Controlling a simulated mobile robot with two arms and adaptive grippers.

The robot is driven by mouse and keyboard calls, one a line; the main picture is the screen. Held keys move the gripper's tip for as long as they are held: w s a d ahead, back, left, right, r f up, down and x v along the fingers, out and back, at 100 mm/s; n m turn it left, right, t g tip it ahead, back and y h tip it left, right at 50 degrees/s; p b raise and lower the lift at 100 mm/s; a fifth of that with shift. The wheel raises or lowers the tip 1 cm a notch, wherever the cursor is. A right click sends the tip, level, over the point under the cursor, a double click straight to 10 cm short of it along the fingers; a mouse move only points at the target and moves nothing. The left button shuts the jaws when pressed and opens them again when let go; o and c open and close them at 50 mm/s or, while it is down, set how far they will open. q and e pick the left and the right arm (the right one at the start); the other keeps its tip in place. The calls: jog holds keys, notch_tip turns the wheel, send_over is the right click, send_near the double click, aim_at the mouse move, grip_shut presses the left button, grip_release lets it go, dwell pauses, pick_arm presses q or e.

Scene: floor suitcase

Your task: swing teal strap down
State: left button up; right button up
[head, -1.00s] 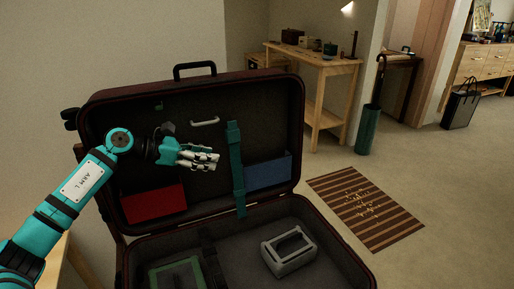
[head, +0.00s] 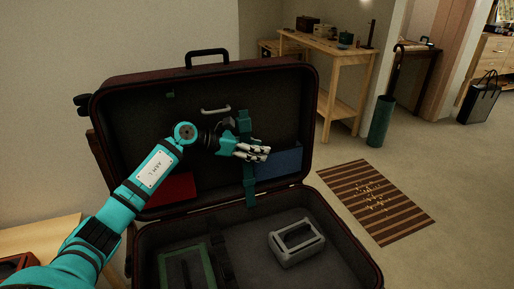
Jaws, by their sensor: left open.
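The teal strap (head: 249,190) hangs down the inside of the raised suitcase lid (head: 290,110), its lower end near the hinge edge. My left gripper (head: 266,153) is open in front of the strap, its fingers pointing right and crossing over the strap's middle. The fingers hide part of the strap, and I cannot tell whether they touch it. The open suitcase base (head: 345,238) lies below. My right gripper is not in view.
A blue pocket (head: 285,162) and a red pocket (head: 172,189) are on the lid, with a pale handle (head: 215,110) above. A grey frame-like box (head: 296,243) and a green-edged case (head: 187,268) lie in the base. A striped mat (head: 375,200) lies to the right.

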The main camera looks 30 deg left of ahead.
pick_arm(q)
jog(key=shift+w+d, duration=0.1)
jog(key=shift+c, duration=0.4)
grip_shut()
